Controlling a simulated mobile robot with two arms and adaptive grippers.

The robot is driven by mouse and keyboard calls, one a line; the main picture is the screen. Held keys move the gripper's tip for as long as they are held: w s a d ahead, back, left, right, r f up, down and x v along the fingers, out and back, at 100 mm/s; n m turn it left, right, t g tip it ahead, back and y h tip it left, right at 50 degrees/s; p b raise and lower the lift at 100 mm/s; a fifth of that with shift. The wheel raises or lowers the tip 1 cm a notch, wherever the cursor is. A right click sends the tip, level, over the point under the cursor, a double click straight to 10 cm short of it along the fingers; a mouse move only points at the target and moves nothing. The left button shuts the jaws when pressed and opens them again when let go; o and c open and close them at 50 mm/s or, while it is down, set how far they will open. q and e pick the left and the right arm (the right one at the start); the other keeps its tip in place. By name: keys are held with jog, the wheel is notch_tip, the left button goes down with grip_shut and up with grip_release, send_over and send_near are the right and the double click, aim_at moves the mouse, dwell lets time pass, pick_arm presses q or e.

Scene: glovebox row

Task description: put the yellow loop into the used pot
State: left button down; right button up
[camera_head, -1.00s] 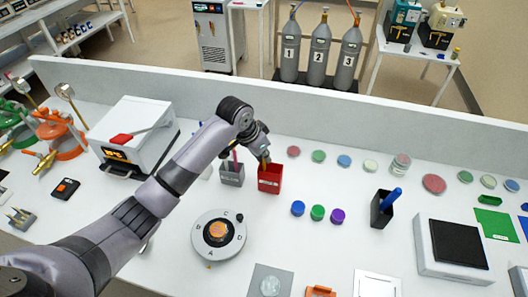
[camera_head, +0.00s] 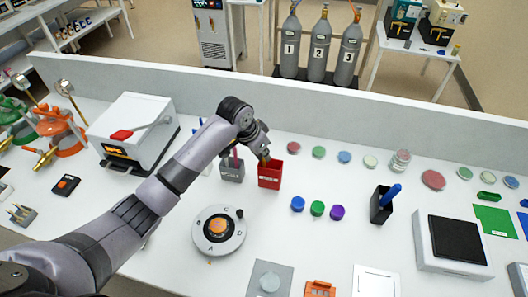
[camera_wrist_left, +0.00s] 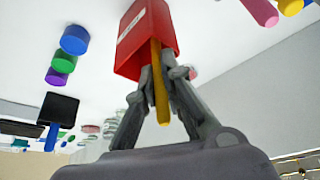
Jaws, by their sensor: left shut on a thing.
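The yellow loop (camera_wrist_left: 160,85) shows as a thin yellow handle between the fingers of my left gripper (camera_wrist_left: 160,78) in the left wrist view. The gripper is shut on it. In the head view my left gripper (camera_head: 264,154) is just above the red pot (camera_head: 269,178). The red pot (camera_wrist_left: 135,40) bears a white label too small to read. The handle overlaps the pot's rim area; I cannot tell how far it is inside, and its loop end is hidden. My right gripper is not in view.
A grey pot (camera_head: 231,173) with a reddish handle stands just left of the red pot. Blue, green and purple caps (camera_head: 317,208) lie to the right. A round dial device (camera_head: 218,231) stands in front. A low wall (camera_head: 330,125) runs behind.

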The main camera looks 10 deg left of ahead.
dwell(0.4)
pick_arm(q)
jog(key=c, duration=1.7)
grip_release()
jog(key=shift+o, duration=0.2)
jog(key=shift+r+p, duration=1.05)
jog(key=shift+r, duration=3.4)
